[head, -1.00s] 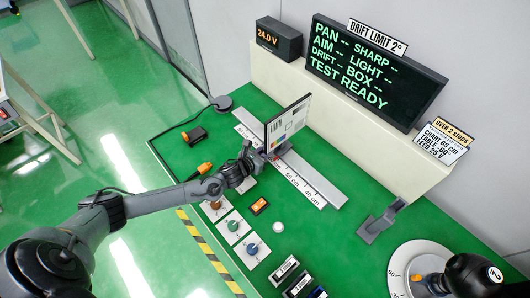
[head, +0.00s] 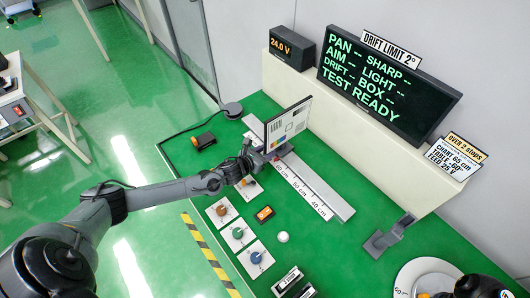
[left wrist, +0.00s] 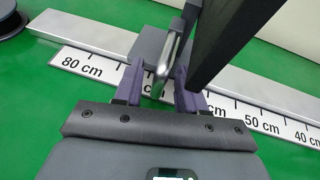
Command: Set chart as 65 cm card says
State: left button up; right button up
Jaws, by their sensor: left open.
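The chart (head: 287,127) is an upright white panel with printed patterns, mounted on a slider on the silver rail (head: 325,192) with a cm scale. My left gripper (head: 251,163) is at the chart's foot, on its near side. In the left wrist view my left gripper (left wrist: 158,84) is open, with a metal handle (left wrist: 168,65) between its two fingers; contact cannot be told. The scale (left wrist: 85,66) shows 80, 50 and 40 cm, while the fingers and slider hide the middle part. The card (head: 453,158) reads chart 65 cm, table -60°, feed 25 V.
A dark display (head: 385,80) reads TEST READY, with dashes beside the other entries. A supply box (head: 292,46) shows 24.0 V. Several knob plates (head: 238,235) and an orange switch (head: 265,214) lie in front of the rail. A round turntable (head: 405,278) is at lower right.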

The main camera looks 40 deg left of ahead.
pick_arm(q)
jog(key=p+v, duration=0.1)
jog(key=v, duration=0.9)
jog(key=shift+s+r+p, duration=0.2)
jog(key=shift+s+p, duration=0.15)
